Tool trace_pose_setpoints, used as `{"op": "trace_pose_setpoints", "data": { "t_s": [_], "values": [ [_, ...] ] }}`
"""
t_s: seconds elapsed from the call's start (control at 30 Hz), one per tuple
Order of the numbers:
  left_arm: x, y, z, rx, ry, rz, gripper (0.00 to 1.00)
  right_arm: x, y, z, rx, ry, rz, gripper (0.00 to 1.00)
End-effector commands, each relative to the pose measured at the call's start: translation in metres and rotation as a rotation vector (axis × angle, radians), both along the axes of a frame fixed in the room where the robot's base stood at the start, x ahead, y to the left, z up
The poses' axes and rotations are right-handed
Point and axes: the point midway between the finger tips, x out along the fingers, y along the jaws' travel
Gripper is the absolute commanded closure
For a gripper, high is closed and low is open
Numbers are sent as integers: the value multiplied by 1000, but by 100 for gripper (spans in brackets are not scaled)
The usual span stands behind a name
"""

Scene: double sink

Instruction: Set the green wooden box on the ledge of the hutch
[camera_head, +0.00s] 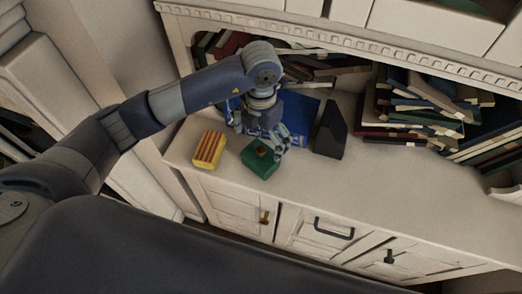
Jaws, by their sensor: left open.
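The green wooden box (260,161) sits on the ledge of the hutch (310,186), near its front edge. It has a small brownish knob or mark on top. My left arm reaches in from the left, and my left gripper (279,147) is open just above and behind the box, its fingers close to the box's back right side. I cannot tell whether a finger touches it. My right gripper is not in view.
A yellow and red striped box (209,149) stands left of the green box. A blue item (299,110) lies behind my gripper, and a dark angular object (330,130) stands to the right. Stacked books (420,110) fill the right shelf. The front right ledge is clear.

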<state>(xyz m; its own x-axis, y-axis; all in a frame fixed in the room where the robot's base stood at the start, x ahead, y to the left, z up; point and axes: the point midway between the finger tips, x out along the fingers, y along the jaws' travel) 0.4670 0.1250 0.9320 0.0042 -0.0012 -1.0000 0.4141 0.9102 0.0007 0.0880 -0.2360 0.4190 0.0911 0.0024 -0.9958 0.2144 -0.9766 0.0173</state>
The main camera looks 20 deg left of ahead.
Motion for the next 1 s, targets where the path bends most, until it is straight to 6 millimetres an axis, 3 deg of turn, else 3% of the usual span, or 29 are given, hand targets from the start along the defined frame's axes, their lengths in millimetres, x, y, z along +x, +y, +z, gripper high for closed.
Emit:
{"op": "trace_pose_setpoints", "data": {
  "t_s": [0.23, 0.73, 0.87, 1.0],
  "values": [
    [0, 0, 23, 0, 1, 0, 1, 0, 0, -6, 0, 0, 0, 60],
    [-2, -4, 24, -18, 5, -6, 1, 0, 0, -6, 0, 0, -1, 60],
    [-17, -43, 19, -174, 34, -53, 1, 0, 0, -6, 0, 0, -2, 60],
    [-52, -125, 32, -545, 93, -111, 1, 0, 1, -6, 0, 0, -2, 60]
  ]
}}
